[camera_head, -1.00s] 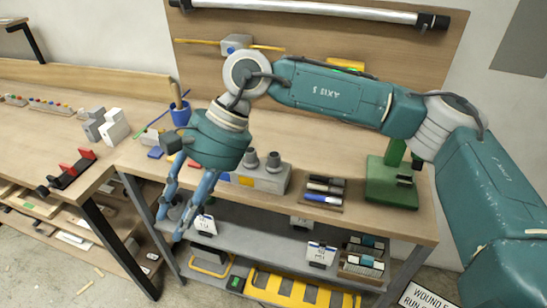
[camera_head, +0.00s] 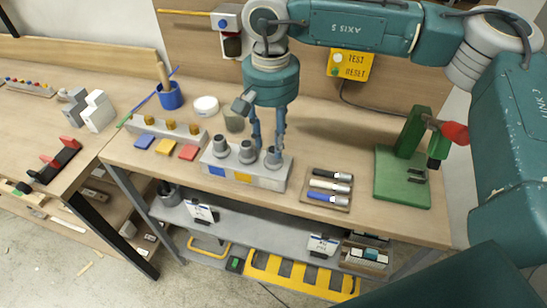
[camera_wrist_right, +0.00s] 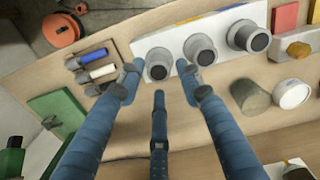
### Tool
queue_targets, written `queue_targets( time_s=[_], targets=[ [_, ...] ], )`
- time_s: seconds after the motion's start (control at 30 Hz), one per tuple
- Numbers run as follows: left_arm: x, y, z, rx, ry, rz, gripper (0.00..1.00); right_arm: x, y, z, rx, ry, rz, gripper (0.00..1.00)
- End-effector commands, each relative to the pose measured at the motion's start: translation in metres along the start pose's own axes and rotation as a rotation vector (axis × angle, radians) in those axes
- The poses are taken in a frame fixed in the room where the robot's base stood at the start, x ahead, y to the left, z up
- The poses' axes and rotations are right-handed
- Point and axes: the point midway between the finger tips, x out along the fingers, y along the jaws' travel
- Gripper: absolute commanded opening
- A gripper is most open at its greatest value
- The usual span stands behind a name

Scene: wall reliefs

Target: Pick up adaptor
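Three grey stepped cylinders, which look like adaptors, stand upright in a pale rack (camera_head: 278,183) with coloured labels: left (camera_head: 221,147), middle (camera_head: 247,153) and right (camera_head: 273,159). My right gripper (camera_head: 267,147) points down at the right end of the rack, its fingers spread. In the right wrist view the gripper (camera_wrist_right: 160,86) is open, with nothing between its fingers. The nearest adaptor (camera_wrist_right: 158,66), the right one in the head view, lies just beyond and between the fingertips. Contact cannot be told. My left gripper is not in view.
Right of the rack are a tray of markers (camera_head: 328,188) and a green stand (camera_head: 403,178) with a red knob. Behind are a grey-green cylinder (camera_head: 234,121), a white round tub (camera_head: 206,106) and a blue cup (camera_head: 170,97). The bench between cylinder and stand is clear.

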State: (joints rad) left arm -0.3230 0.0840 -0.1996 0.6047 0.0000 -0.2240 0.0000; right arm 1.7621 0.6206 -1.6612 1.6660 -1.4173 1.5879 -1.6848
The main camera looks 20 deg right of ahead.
Motion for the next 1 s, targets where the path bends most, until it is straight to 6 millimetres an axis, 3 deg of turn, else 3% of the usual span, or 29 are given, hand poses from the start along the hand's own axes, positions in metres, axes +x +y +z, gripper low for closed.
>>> queue_targets(
  time_s=[0.2,0.3,0.57,0.73,1.0],
  targets=[
    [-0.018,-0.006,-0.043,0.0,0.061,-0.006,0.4,0.031,0.003,0.0,0.0,-0.004,0.003,0.36],
    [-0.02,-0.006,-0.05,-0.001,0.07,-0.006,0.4,0.04,0.003,0.0,0.0,-0.002,0.001,0.36],
    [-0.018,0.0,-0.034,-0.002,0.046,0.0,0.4,0.043,0.002,-0.001,0.0,-0.001,0.0,0.36],
    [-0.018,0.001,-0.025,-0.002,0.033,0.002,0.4,0.043,0.002,-0.001,0.001,-0.002,0.0,0.02],
    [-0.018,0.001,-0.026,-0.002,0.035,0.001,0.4,0.043,0.002,-0.001,0.001,-0.002,0.001,0.0]
  ],
)
